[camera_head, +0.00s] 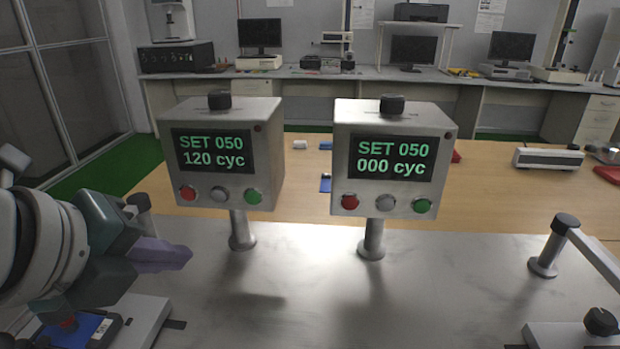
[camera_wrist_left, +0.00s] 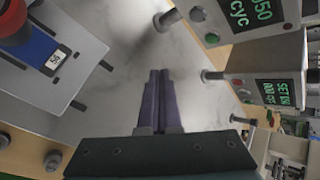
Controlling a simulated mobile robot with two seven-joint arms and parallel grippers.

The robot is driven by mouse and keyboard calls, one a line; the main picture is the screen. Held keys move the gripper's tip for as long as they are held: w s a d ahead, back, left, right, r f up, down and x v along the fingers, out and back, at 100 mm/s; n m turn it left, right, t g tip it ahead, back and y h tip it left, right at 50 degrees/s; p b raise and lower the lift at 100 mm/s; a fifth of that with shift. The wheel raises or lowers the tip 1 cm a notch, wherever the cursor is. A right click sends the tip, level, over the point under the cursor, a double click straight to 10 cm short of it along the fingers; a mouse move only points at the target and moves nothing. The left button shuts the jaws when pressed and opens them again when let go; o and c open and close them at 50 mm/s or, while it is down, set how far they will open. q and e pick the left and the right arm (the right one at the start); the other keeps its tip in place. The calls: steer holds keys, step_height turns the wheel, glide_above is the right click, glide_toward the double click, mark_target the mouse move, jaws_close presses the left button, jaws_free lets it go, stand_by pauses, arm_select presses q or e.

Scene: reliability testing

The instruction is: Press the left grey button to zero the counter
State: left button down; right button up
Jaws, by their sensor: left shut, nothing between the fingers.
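Two grey control boxes stand on posts on the metal table. The left box (camera_head: 176,191) shows "SET 050, 120 cyc" on its screen (camera_head: 210,152). Below it sit a red button (camera_head: 188,193), the left grey button (camera_head: 219,195) and a green button (camera_head: 253,196). The right box (camera_head: 395,119) shows "SET 050, 000 cyc" and has its own grey button (camera_head: 386,203). My left gripper (camera_head: 188,256) is shut and empty, left of and lower than the left box, apart from its buttons. Its purple fingers (camera_wrist_left: 158,100) lie together in the left wrist view. My right gripper is not in view.
A fixture with a blue phone-like device (camera_head: 80,330) lies under my left arm. Another fixture with a black knob (camera_head: 600,322) and a post with an arm (camera_head: 565,222) stand at the right. The metal table (camera_head: 300,300) is clear in front of the boxes.

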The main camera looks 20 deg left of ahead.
mark_target(219, 196)
arm_select(q)
steer(key=w+a+b, duration=0.2)
steer(key=w, duration=0.6)
steer(key=shift+w, duration=0.25)
stand_by(0.4)
steer(key=shift+w, duration=0.1)
stand_by(1.7)
steer(key=shift+w+a, duration=0.1)
steer(key=shift+w, duration=0.2)
